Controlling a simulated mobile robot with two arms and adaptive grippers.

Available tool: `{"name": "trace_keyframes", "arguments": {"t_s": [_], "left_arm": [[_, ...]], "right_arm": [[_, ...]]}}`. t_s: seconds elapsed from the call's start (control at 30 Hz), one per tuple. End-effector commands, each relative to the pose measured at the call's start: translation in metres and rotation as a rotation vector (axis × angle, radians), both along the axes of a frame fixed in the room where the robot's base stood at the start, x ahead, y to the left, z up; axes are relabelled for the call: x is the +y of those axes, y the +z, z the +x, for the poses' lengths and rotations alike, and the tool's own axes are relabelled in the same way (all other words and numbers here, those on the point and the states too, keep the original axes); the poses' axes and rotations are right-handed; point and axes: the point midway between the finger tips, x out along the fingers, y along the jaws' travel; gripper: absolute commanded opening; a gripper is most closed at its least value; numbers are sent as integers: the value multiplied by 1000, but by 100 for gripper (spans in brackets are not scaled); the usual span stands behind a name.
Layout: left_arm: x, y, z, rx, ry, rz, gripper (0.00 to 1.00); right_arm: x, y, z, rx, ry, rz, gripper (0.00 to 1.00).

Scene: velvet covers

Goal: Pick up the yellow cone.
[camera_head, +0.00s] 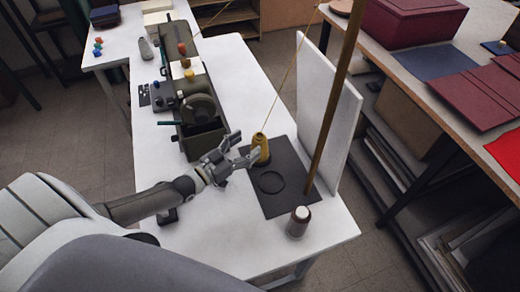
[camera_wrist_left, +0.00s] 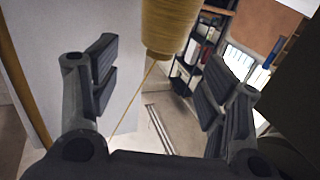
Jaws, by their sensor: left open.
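The yellow cone (camera_head: 262,150) stands upright on a dark mat (camera_head: 282,206) on the white table. A thin yellow thread rises from its top. My left gripper (camera_head: 246,147) comes in from the left with its fingers spread, close beside the cone. In the left wrist view the cone (camera_wrist_left: 168,25) shows at the top centre, beyond the two spread fingers (camera_wrist_left: 158,85), and nothing is held between them. I cannot tell in the head view whether a finger touches the cone. My right gripper is not in view.
A dark ring (camera_head: 270,182) lies on the mat. A wooden pole (camera_head: 333,105) and a white upright board (camera_head: 325,92) are right of the yellow cone. A grey-green machine (camera_head: 200,105) stands to the left.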

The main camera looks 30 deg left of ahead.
Motion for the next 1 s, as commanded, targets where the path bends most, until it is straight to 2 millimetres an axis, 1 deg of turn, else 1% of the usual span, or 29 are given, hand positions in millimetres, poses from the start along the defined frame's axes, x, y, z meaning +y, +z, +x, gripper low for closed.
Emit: {"name": "trace_keyframes", "arguments": {"t_s": [0.03,0.17,0.37,0.5,0.6,0.8,0.87,1.0], "left_arm": [[-1,-2,5,-1,0,0,70],[-4,-2,12,0,0,0,70],[-14,-7,39,-3,0,0,70],[-19,-6,54,-2,0,-1,70],[-21,-4,58,1,0,0,70],[-21,-4,58,2,0,1,70],[-21,-4,58,2,0,1,63],[-21,-4,58,1,0,0,45]], "right_arm": [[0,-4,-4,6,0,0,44],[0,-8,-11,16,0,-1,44],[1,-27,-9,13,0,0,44],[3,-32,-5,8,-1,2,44],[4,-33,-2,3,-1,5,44],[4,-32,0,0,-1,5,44],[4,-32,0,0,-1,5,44],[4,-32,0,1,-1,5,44]]}}
